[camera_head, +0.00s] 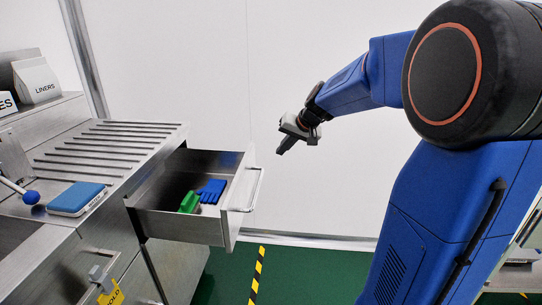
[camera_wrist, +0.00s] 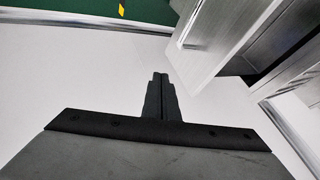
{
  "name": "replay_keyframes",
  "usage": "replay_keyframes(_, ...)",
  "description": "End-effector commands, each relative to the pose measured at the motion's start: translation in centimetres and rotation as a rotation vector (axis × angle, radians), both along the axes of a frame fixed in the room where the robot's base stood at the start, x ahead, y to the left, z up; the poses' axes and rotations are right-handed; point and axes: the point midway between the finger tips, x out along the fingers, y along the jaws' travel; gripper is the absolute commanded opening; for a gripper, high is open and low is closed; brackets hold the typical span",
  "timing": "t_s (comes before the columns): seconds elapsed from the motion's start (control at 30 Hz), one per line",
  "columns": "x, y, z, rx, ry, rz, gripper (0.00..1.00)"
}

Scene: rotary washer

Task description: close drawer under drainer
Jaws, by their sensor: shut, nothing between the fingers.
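The drawer (camera_head: 182,226) under the ridged steel drainer (camera_head: 105,150) stands pulled out. Inside it lie a green item (camera_head: 189,202) and a blue glove-like item (camera_head: 212,191). Its front carries a bar handle (camera_head: 254,190). My gripper (camera_head: 283,150) is shut and empty, in the air to the right of the drawer front and above the handle's height, apart from it. In the wrist view my shut fingers (camera_wrist: 160,78) point up the picture, and the drawer front (camera_wrist: 205,45) shows at the upper right, not touched by them.
A blue-topped device (camera_head: 77,198) lies on the counter left of the drawer. A white wall is behind my gripper. Green floor with a yellow-black stripe (camera_head: 257,275) lies below.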

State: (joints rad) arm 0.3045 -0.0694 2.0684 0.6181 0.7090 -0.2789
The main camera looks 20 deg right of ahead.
Motion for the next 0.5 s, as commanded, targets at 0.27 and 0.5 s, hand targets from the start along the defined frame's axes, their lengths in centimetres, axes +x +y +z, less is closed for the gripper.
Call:
replay_keyframes(0.27, 2.3, 1.1, -3.5, 0.001, 0.004, 0.003, 0.0)
replay_keyframes(0.5, 4.7, 2.0, -6.9, 0.0, 0.005, 0.003, 0.0)
